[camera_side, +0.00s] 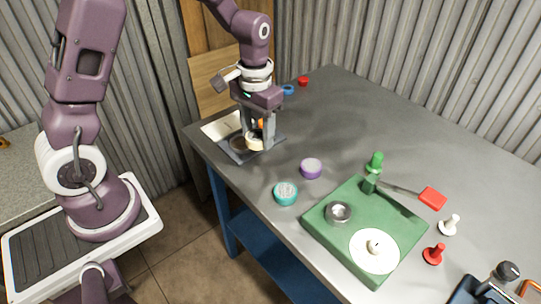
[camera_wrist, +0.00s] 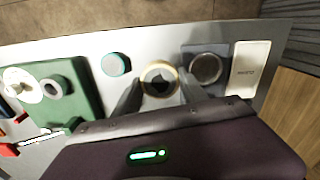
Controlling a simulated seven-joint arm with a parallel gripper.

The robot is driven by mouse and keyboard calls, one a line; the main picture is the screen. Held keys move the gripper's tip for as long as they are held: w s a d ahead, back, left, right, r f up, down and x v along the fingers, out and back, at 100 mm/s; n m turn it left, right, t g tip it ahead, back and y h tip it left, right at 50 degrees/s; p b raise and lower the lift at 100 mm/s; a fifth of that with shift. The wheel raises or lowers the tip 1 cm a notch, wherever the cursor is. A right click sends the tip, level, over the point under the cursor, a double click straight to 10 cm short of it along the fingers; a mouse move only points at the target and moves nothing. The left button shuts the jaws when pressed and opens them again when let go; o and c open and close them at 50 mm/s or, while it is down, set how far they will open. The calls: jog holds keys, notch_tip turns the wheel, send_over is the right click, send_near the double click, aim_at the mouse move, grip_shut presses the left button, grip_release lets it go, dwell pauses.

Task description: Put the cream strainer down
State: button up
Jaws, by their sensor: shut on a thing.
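The cream strainer (camera_side: 255,146) is a round ring between the fingers of my gripper (camera_side: 258,138). In the wrist view the strainer (camera_wrist: 160,67) shows its pale rim from above, with a dark middle, and a finger of my gripper (camera_wrist: 160,92) lies on either side of it. The gripper is shut on it. In the side view it overlaps the right part of a dark square tray (camera_side: 243,157). I cannot tell whether it touches the tray or hangs just above. In the wrist view it appears left of the tray's round dark opening (camera_wrist: 207,68).
A cream rectangular plate (camera_side: 219,127) lies beside the tray. A teal round piece (camera_side: 286,193) and a purple one (camera_side: 311,168) stand nearby. A green board (camera_side: 322,221) carries a metal ring (camera_side: 339,213) and a white disc (camera_side: 366,258). The table's back middle is clear.

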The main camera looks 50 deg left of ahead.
aim_at(265, 172)
jog(key=shift+a+m, duration=0.1)
jog(key=shift+m, duration=0.5)
jog(key=n, duration=0.5)
jog(key=shift+w+d, duration=0.25)
jog(key=shift+w, duration=0.05)
jog(key=n, duration=0.6)
jog(key=shift+w+d, duration=0.3)
jog(key=shift+w, duration=0.05)
notch_tip(265, 172, down, 10)
jog(key=shift+r, duration=0.15)
jog(key=o, duration=1.4)
jog(key=shift+f, duration=0.2)
